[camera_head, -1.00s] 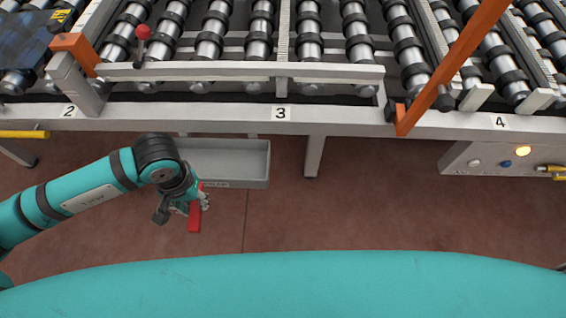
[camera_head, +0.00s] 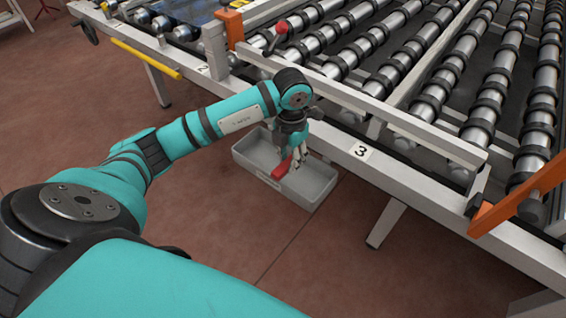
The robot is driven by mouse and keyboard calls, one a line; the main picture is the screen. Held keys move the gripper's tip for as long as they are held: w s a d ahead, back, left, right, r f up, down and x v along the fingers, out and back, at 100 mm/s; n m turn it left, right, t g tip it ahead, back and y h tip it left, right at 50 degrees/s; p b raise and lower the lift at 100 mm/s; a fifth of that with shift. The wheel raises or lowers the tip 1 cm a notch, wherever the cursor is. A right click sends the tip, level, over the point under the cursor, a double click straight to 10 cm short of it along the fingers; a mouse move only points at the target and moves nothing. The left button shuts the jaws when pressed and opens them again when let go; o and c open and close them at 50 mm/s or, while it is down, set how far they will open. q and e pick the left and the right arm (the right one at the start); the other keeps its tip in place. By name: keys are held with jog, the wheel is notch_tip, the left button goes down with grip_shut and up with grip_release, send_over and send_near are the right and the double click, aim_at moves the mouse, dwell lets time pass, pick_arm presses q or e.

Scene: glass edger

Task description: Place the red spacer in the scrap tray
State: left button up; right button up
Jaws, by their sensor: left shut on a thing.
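The red spacer (camera_head: 281,169) is a small red bar held in my left gripper (camera_head: 291,160). The gripper is shut on it and points downward. In the picture the spacer lies over the grey scrap tray (camera_head: 318,192); its height above the tray floor is hard to tell. The tray is a long, open grey box beside the conveyor frame. The gripper and wrist hide part of its inside, which otherwise looks empty. My right gripper is not in view.
The roller conveyor (camera_head: 455,100) stands behind the tray, with its frame edge marked 3 (camera_head: 361,152) close by. A red-knobbed lever (camera_head: 281,28), a yellow bar (camera_head: 146,58) and orange brackets (camera_head: 520,190) stick out from it. The brown floor (camera_head: 330,265) in front is clear.

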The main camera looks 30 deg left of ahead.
pick_arm(q)
jog(key=w+a+n+b, duration=0.1)
jog(key=w+a+n, duration=0.1)
jog(key=n, duration=0.7)
jog(key=w+a+n+b, duration=0.1)
jog(key=w+a+n, duration=0.15)
jog(key=n, duration=0.75)
jog(key=f, duration=0.6)
jog(key=s+f, duration=0.1)
jog(key=f, duration=0.2)
jog(key=shift+f, duration=0.3)
jog(key=shift+w, duration=0.1)
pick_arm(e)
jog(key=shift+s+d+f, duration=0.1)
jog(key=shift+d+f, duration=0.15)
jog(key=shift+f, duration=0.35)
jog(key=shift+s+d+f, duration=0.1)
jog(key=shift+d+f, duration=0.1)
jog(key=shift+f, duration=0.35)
pick_arm(q)
jog(key=o, duration=0.5)
jog(key=shift+f, duration=0.1)
jog(key=o, duration=0.4)
jog(key=shift+o, duration=0.2)
